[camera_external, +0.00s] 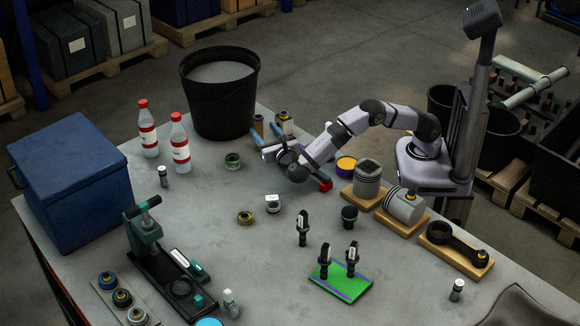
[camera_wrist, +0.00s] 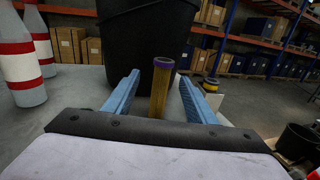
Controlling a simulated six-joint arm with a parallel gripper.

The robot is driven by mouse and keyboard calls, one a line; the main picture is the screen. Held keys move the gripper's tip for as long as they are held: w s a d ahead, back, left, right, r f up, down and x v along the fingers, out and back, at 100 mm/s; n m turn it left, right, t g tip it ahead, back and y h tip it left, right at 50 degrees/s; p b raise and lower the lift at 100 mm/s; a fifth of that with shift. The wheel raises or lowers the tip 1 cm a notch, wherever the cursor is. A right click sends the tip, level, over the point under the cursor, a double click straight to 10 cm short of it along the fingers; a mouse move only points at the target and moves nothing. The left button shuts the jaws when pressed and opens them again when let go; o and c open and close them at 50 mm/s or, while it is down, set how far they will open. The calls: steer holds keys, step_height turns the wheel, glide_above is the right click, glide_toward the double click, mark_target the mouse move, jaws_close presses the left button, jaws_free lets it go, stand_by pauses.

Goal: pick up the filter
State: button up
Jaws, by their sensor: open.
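A tall tan cylinder with a purple-rimmed top, which looks like the filter (camera_wrist: 160,92), stands upright between my gripper's blue fingers in the wrist view. In the external view it shows partly (camera_external: 258,124), in front of the black bucket. My gripper (camera_wrist: 159,76) is open, one finger on each side of the cylinder, with a visible gap on both sides. In the external view my gripper (camera_external: 270,147) is low over the far side of the table. The cylinder's lower end is hidden behind my gripper body in the wrist view.
A second canister (camera_external: 285,122) with a pale label stands close to the right, just outside my right finger in the wrist view (camera_wrist: 211,86). The black bucket (camera_external: 218,105) stands behind. Two red-capped bottles (camera_external: 180,150) stand to the left. A green-topped jar (camera_external: 233,160) is nearby.

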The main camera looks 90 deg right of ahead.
mark_target(259, 122)
steer(key=shift+s+p+x, duration=0.2)
steer(key=shift+p+x, duration=0.8)
steer(key=shift+x, duration=2.2)
steer(key=shift+r, duration=0.2)
steer(key=c, duration=1.2)
